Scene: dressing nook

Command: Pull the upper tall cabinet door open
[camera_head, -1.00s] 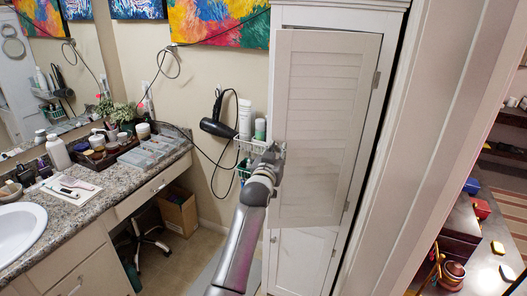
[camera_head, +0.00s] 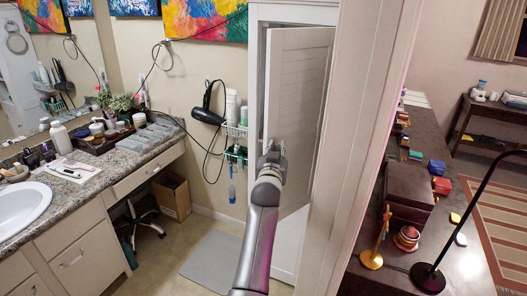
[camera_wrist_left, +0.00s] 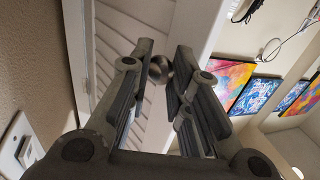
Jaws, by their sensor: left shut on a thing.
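The upper tall cabinet door (camera_head: 300,95) is a white louvred panel with hinges on its right side. It stands partly open, its left edge swung out from the white cabinet frame (camera_head: 257,50). My left gripper (camera_head: 272,155) is at the lower left edge of this door. In the left wrist view, my left gripper (camera_wrist_left: 163,62) is shut on a round metal knob (camera_wrist_left: 159,70), with a finger on each side. The louvred door face (camera_wrist_left: 118,50) shows behind the fingers. The cabinet interior is mostly hidden by the door. My right gripper is out of view.
A lower cabinet door (camera_head: 289,240) is below. A wire rack (camera_head: 235,130) with bottles and a hair dryer (camera_head: 208,103) hang left of the cabinet. A white wall edge (camera_head: 365,130) stands close on the right. Floor with a grey mat (camera_head: 212,256) is free at left.

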